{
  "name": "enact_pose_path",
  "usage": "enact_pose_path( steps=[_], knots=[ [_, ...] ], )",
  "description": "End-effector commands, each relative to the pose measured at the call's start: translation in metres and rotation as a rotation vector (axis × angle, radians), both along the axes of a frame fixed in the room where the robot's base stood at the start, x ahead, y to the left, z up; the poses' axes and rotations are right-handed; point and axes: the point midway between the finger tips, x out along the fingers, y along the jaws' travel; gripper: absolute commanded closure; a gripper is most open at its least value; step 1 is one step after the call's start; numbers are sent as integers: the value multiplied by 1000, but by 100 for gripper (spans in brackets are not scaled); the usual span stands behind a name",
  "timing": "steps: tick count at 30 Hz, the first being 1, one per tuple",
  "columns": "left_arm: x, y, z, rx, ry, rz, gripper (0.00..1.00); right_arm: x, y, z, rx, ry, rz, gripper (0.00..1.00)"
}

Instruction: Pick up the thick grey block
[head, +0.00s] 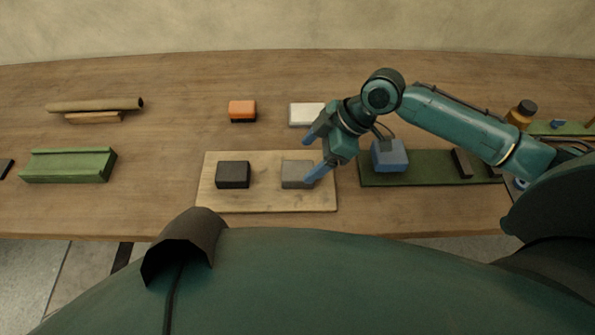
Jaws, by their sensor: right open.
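A thick grey block (296,174) sits on the right part of a light wooden board (266,202). My right gripper (309,158) reaches in from the right with its two blue fingers spread apart. One finger is above and behind the block in the picture, the other overlaps the block's right edge. I cannot tell whether the fingers touch it. Nothing is held. A dark block (233,174) sits on the left part of the same board. My left gripper is not in view.
A green mat (420,173) to the right bears a blue block (390,156) and dark pieces. Behind are an orange-and-black block (242,110) and a white block (306,114). A green holder (68,165) and a cardboard roll (95,104) lie at left. An amber bottle (521,114) stands right.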

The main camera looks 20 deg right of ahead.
Motion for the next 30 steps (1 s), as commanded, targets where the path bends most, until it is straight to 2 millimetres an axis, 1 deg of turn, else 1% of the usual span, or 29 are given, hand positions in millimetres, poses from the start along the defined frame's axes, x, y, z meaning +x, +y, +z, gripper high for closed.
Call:
enact_pose_path(
  steps=[7, 12, 15, 18, 24, 30],
  knots=[
    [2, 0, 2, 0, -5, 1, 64, 1, 10, -17, 1, 1, 1, 24],
    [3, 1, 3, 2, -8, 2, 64, 3, 23, -40, 2, 3, 1, 24],
    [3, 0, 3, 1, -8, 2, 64, 5, 29, -50, 0, 0, 0, 24],
    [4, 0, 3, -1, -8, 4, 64, 5, 31, -53, 0, -1, -1, 24],
    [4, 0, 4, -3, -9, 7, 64, 5, 31, -53, 0, -1, 0, 24],
    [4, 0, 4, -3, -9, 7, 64, 5, 30, -53, 0, -1, 0, 40]
  ],
)
